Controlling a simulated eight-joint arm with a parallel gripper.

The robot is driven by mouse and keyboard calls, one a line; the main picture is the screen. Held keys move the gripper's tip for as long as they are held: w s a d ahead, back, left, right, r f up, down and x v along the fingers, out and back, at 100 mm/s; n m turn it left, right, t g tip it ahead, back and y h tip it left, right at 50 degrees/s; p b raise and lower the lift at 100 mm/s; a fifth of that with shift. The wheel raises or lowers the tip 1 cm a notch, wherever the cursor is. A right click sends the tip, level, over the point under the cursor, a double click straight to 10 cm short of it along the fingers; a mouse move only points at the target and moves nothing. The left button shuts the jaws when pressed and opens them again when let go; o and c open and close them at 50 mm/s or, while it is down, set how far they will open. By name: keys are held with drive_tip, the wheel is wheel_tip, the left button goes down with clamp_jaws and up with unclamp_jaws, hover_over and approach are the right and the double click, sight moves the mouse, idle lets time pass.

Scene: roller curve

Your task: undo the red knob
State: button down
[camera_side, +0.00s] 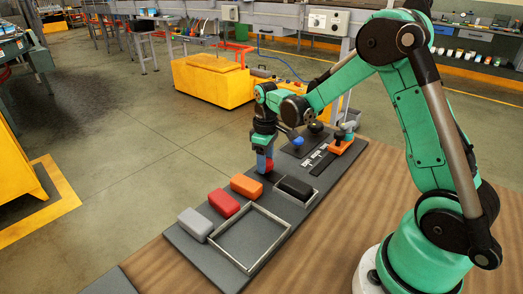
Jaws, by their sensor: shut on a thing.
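The red knob (269,164) is at the far part of the dark grey board (180,238), partly hidden by my gripper. My gripper (265,166) points down over it, with its fingers around the knob, shut on it. The knob's base and the exact finger contact are too small to make out.
Grey (195,224), red (224,203) and orange (246,186) blocks lie along the board's left edge. A black block (295,188) sits in a framed slot by an empty frame (245,262). A blue knob (298,141) and an orange fixture (341,146) stand beyond.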

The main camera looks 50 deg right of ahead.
drive_tip(key=shift+n, duration=0.8)
drive_tip(key=shift+c, duration=1.6)
unclamp_jaws()
drive_tip(key=shift+r, duration=2.8)
